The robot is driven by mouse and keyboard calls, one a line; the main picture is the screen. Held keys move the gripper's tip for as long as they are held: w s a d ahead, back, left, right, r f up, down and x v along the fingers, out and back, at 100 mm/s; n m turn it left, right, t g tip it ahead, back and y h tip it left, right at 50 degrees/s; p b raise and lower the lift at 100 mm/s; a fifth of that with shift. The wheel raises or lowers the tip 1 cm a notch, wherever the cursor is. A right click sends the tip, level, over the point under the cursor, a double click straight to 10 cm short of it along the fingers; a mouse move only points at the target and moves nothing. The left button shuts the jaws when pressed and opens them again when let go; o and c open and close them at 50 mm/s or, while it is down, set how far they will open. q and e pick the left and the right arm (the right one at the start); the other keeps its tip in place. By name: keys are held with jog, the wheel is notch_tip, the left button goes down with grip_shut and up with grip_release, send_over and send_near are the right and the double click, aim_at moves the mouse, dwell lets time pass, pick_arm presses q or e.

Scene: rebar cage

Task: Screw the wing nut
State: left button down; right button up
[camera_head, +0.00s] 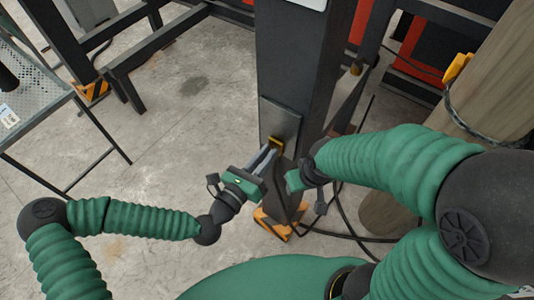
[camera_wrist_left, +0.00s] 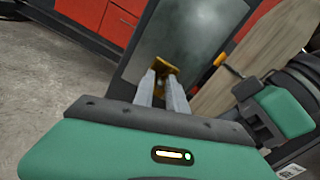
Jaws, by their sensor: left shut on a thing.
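The brass-yellow wing nut (camera_head: 276,141) sits at the lower part of a grey metal plate (camera_head: 280,115) on the dark upright post (camera_head: 298,60). My left gripper (camera_head: 271,150) reaches it from the lower left and is shut on it. In the left wrist view the fingertips meet the wing nut (camera_wrist_left: 164,67) in front of the plate (camera_wrist_left: 185,40). The gripper partly hides the nut and whatever is behind it. My right gripper (camera_head: 294,181) is just right of the left one, beside the post, its fingers not clearly visible.
The post has an orange-and-black foot (camera_head: 275,222). Dark cables (camera_head: 345,222) lie on the floor to its right, near a wooden pole (camera_head: 490,90). A perforated metal table (camera_head: 30,100) stands at the left. The concrete floor between is clear.

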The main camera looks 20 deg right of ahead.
pick_arm(q)
jog(key=shift+f+m+p, duration=0.15)
jog(key=shift+m+p, duration=0.5)
jog(key=shift+m, duration=1.75)
dwell(0.6)
jog(key=shift+s+d+f+m+p, duration=0.1)
jog(key=shift+m+p, duration=0.2)
jog(key=shift+m, duration=1.1)
jog(key=shift+s+m+p, duration=0.1)
jog(key=shift+m+p, duration=0.15)
jog(key=shift+m, duration=1.15)
jog(key=shift+f+m+p, duration=0.15)
jog(key=shift+m+p, duration=0.35)
jog(key=shift+m, duration=2.1)
jog(key=shift+s+f+m+p, duration=0.1)
jog(key=shift+m+p, duration=0.3)
jog(key=shift+m, duration=2.1)
